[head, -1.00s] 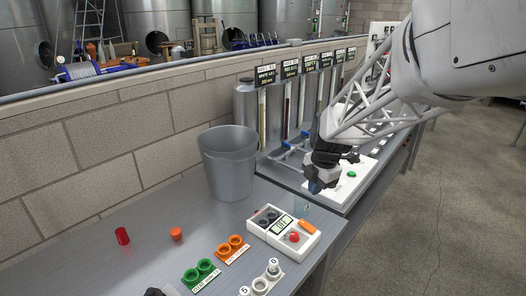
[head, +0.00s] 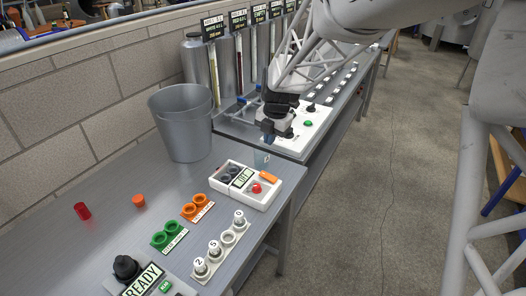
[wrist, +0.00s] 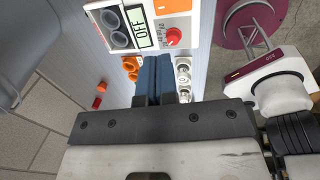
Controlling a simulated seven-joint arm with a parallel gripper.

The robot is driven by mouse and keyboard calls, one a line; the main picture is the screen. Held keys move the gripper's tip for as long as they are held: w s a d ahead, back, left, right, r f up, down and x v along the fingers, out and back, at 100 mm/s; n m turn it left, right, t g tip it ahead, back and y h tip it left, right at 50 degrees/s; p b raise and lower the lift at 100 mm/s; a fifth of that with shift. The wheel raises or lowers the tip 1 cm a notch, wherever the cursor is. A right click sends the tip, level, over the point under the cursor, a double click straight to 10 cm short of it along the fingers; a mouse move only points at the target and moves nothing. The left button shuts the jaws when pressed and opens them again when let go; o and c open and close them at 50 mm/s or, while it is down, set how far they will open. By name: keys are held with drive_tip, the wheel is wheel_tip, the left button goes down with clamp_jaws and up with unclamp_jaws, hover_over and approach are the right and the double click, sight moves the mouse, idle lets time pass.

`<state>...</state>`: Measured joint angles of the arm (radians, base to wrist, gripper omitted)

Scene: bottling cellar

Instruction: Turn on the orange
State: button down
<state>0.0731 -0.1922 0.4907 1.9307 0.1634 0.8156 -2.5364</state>
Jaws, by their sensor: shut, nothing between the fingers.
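A white box (head: 232,196) stands near the table's right edge. It bears a display (head: 242,178), which reads OFF in the wrist view (wrist: 138,26), an orange piece (head: 268,177), a red knob (head: 256,188) and two dark round sockets (head: 231,172). The orange piece shows partly at the top of the wrist view (wrist: 172,5). My gripper (head: 267,139) points down beyond the box's far side in the head view, apart from it. Its blue fingers (wrist: 154,75) are together and empty. A small clear piece (head: 262,158) stands between gripper and box.
A grey bin (head: 180,125) stands behind the box. Orange rings (head: 197,206), green rings (head: 169,236), numbered white pegs (head: 214,249) and a black knob (head: 125,267) beside a READY sign lie nearer. A red cylinder (head: 82,211) and orange plug (head: 138,200) are left. A panel with a green button (head: 308,123) is beyond.

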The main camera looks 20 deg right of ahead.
sight(266, 175)
drive_tip(key=f, duration=0.4)
drive_tip(key=w+a+f, duration=0.1)
drive_tip(key=f, duration=0.8)
drive_tip(key=shift+w+a+f, duration=0.25)
drive_tip(key=shift+a+f, duration=0.05)
drive_tip(key=shift+f, duration=0.1)
drive_tip(key=shift+w+a+f, duration=0.1)
drive_tip(key=shift+f, duration=0.1)
drive_tip(key=shift+g, duration=0.3)
drive_tip(key=shift+s+d+r, duration=0.1)
drive_tip(key=shift+s+d, duration=0.1)
drive_tip(key=shift+s+d+r, duration=0.25)
drive_tip(key=shift+s+d, duration=0.05)
idle(0.4)
drive_tip(key=shift+r, duration=0.1)
wheel_tip(266, 175, up, 14)
drive_tip(key=w+a, duration=0.1)
drive_tip(key=shift+w+a, duration=0.25)
idle(0.4)
